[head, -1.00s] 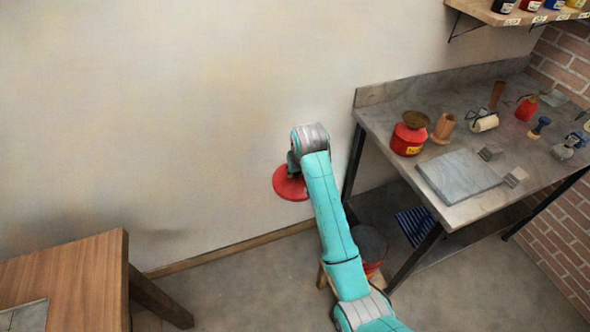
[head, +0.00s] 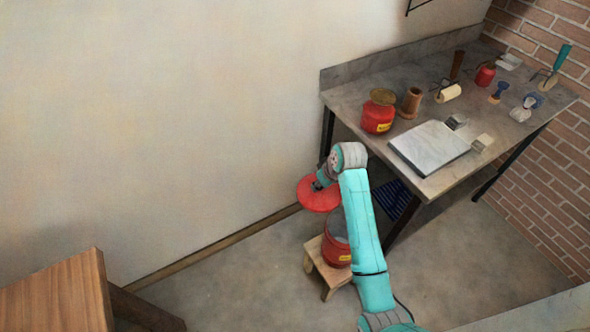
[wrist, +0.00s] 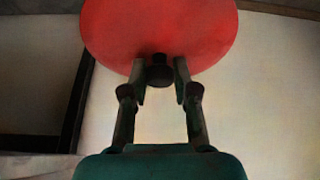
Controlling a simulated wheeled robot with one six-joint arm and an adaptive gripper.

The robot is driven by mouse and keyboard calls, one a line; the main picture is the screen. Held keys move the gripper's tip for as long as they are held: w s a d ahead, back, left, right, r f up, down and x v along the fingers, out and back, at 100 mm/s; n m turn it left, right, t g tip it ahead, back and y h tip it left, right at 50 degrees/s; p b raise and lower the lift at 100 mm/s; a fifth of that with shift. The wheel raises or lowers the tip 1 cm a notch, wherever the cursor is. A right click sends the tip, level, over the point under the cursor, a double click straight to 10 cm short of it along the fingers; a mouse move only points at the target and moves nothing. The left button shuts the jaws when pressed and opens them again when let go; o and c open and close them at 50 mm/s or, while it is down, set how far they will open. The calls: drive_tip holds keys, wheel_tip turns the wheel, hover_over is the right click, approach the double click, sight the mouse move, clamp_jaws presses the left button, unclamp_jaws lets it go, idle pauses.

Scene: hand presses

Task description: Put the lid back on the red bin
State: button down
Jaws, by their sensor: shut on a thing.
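The red bin (head: 336,250) stands upright on a low wooden stool, its top open and partly hidden by my arm. The round red lid (head: 311,198) hangs in the air above and a little left of the bin in the head view, apart from it. My gripper (head: 319,184) is shut on the lid's knob from above. In the wrist view, the fingers (wrist: 160,80) close around the dark knob (wrist: 159,72), and the red disc (wrist: 155,30) spreads beyond them. How high the lid is above the bin is hard to tell.
A workbench (head: 420,186) stands right of the bin, with a red can (head: 378,118), a stone slab (head: 429,147) and small tools on top. The wooden stool (head: 326,272) is under the bin. A wooden table (head: 55,295) is at lower left. Floor between is clear.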

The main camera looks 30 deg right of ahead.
drive_tip(key=s+d+f+n, duration=0.1)
drive_tip(key=s+d+f, duration=0.15)
drive_tip(key=s, duration=0.25)
drive_tip(key=s+d+f, duration=0.2)
drive_tip(key=s+d, duration=0.1)
drive_tip(key=s, duration=0.3)
wheel_tip(320, 180, down, 6)
drive_tip(key=shift+w+d, duration=0.15)
drive_tip(key=shift+d, duration=0.05)
drive_tip(key=shift+f, duration=0.15)
idle(2.0)
drive_tip(key=c, duration=0.8)
unclamp_jaws()
drive_tip(key=shift+o, duration=0.2)
drive_tip(key=o, duration=0.4)
drive_tip(key=shift+o, duration=0.2)
wheel_tip(320, 180, up, 7)
